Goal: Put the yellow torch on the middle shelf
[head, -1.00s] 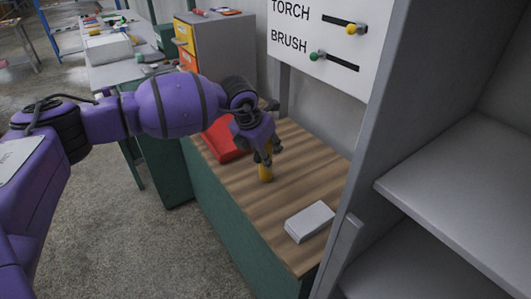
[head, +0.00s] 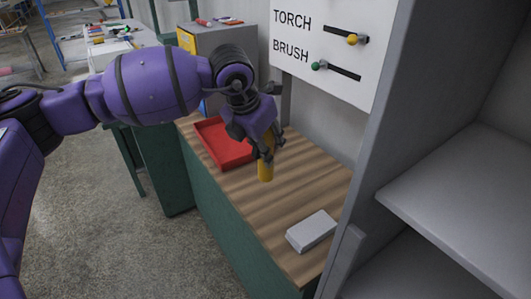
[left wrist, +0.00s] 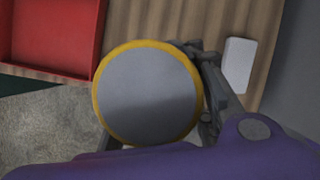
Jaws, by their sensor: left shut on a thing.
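The yellow torch (head: 266,166) is upright in my left gripper (head: 264,150), which is shut on its upper part, over the wooden bench top. I cannot tell for sure how far its lower end is above the wood. In the left wrist view the torch (left wrist: 148,92) shows end-on as a grey disc with a yellow rim, with dark gripper fingers (left wrist: 207,95) at its right side. The shelf unit at the right shows a grey shelf board (head: 465,200) with a bare top. I cannot tell which level it is. My right gripper is not in view.
A red tray (head: 222,150) lies on the wooden bench (head: 275,205) behind the torch. A white box (head: 311,230) lies near the bench's front right. The shelf unit's side panel (head: 400,130) stands between bench and shelves. A sign board (head: 325,60) hangs above.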

